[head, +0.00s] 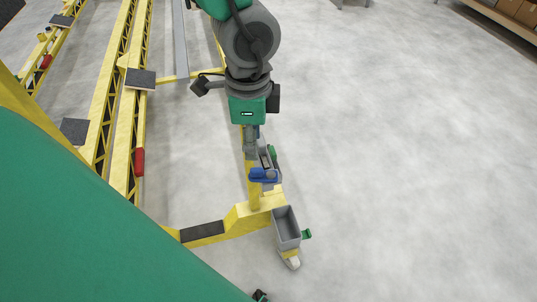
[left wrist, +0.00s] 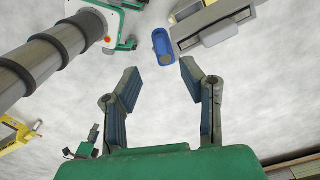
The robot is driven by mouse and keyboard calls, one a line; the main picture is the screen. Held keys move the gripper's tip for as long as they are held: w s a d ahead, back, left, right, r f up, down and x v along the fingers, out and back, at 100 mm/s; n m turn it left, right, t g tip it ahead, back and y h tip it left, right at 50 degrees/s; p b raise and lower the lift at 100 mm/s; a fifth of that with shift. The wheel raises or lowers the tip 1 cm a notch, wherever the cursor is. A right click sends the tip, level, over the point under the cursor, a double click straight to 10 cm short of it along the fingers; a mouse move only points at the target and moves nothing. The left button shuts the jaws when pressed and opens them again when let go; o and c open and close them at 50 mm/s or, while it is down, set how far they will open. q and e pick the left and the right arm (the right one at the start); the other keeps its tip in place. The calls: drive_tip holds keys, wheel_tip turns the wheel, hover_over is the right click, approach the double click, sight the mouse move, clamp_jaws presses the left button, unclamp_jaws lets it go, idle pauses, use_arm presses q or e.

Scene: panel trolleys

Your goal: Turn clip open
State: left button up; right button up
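The clip (head: 264,175) is a small blue piece with a rounded grey knob, at the top of a yellow trolley post. In the left wrist view the blue clip (left wrist: 160,42) lies just beyond the fingertips, beside a grey block (left wrist: 215,27). My left gripper (head: 264,152) reaches down over the post, close to the clip. In the left wrist view my left gripper (left wrist: 160,76) is open, its two fingers wide apart with only floor between them. No contact with the clip shows. I cannot make out my right gripper.
The yellow trolley foot (head: 215,229) carries a dark pad and a grey open box (head: 288,230) with a green tab. Long yellow trolley beams (head: 115,90) with dark pads and a red part (head: 139,162) stand at left. The floor at right is clear.

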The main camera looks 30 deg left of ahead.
use_arm(q)
wheel_tip(320, 180, up, 4)
drive_tip(key=shift+d+r+p, duration=0.1)
drive_tip(key=shift+p, duration=0.5)
idle(0.5)
